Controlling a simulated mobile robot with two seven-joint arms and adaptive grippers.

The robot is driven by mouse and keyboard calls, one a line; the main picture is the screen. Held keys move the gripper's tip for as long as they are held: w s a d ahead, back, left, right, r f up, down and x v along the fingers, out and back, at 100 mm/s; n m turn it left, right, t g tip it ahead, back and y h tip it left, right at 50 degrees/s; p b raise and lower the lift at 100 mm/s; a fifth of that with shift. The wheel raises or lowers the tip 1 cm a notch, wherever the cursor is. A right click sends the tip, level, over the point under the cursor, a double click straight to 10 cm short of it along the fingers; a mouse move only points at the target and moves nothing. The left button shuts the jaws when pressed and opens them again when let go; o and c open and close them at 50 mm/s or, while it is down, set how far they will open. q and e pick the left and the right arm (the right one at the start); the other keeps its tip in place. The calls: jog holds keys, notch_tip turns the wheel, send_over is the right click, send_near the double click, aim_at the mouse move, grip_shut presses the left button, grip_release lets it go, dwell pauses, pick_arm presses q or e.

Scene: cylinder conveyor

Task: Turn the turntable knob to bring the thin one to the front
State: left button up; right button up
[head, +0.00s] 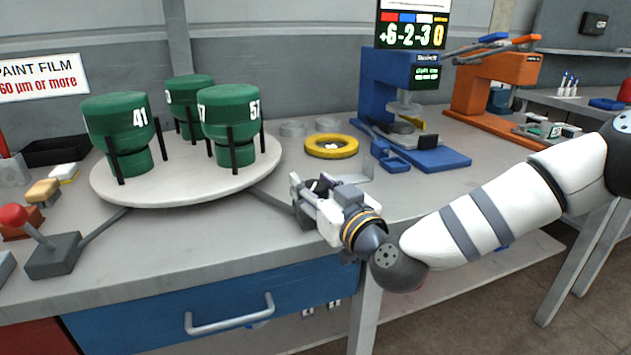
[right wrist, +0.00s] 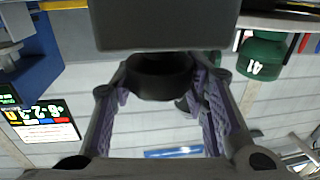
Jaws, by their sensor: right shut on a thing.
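A round white turntable (head: 185,190) stands on the bench at the left of the head view. It bears three green cylinders between black posts: one marked 41 (head: 115,112) at the left, one marked 57 (head: 228,105) at the right, and one (head: 190,88) at the back, partly hidden. Which is the thin one I cannot tell. My right gripper (head: 306,198) is at the bench's front, right of the turntable. In the right wrist view its fingers are shut on a round black knob (right wrist: 160,75). My left gripper is not in view.
A lever with a red ball (head: 13,215) stands at the bench's front left. A yellow ring (head: 331,146) lies behind my right gripper. A blue press (head: 400,95) and an orange press (head: 490,85) stand further right. A blue drawer (head: 220,310) is below the bench top.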

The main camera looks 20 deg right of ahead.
jog(key=m+h, duration=0.1)
jog(key=m+h+p, duration=0.1)
jog(key=h, duration=0.1)
jog(key=shift+a+r+h, duration=0.1)
jog(key=shift+r+h, duration=0.2)
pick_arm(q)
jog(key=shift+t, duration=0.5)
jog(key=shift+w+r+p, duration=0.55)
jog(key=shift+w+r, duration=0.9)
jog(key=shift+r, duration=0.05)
pick_arm(e)
jog(key=shift+f+m+h, duration=0.2)
jog(key=shift+m+h, duration=0.8)
jog(key=shift+h, duration=0.5)
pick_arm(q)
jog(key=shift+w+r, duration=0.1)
pick_arm(e)
jog(key=shift+f+m+h, duration=0.1)
jog(key=shift+m+h, duration=0.2)
jog(key=o, duration=1.1)
jog(key=v, duration=1.2)
